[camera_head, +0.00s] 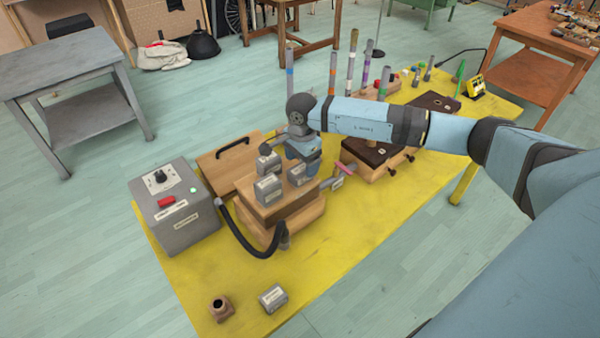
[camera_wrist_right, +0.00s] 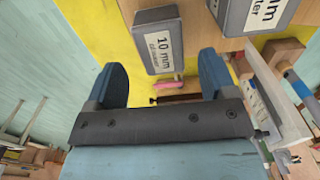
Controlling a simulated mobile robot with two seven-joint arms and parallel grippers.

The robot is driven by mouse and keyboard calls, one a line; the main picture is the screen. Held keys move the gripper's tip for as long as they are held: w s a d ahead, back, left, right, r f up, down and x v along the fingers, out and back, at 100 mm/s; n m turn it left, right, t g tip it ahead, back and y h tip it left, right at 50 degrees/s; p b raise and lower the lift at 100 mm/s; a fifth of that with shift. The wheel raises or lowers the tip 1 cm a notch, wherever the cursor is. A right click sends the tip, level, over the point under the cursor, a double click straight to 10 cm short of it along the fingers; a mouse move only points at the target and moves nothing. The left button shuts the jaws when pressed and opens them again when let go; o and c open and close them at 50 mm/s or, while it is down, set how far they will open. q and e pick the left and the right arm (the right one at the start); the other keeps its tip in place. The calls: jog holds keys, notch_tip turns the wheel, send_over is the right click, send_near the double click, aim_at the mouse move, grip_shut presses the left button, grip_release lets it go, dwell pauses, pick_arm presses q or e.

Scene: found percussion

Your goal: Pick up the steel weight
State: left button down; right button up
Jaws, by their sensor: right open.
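Several grey metal blocks with white labels stand on a wooden box (camera_head: 290,222) in the head view, among them a front block (camera_head: 268,189) and a right block (camera_head: 298,175). Another grey block (camera_head: 273,298) lies on the yellow table top near its front edge. My right gripper (camera_head: 308,166) points down over the back of the wooden box, close to the blocks. In the right wrist view its fingers (camera_wrist_right: 164,78) are spread, with a grey block labelled "10 mm" (camera_wrist_right: 158,42) in line with the gap, apparently not gripped. Which block is the steel weight I cannot tell.
A grey control box (camera_head: 178,220) stands left on the yellow table (camera_head: 350,262), with a black hose (camera_head: 243,238) in front of the wooden box. A small brown pot (camera_head: 221,308) stands at the front. Upright tubes (camera_head: 351,62) stand behind. The front right of the table is clear.

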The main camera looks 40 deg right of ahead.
aim_at(300, 168)
jog(key=f, duration=0.4)
jog(key=shift+w+a+f+p, duration=0.1)
jog(key=shift+a+p, duration=0.1)
jog(key=shift+p, duration=0.2)
jog(key=c, duration=1.2)
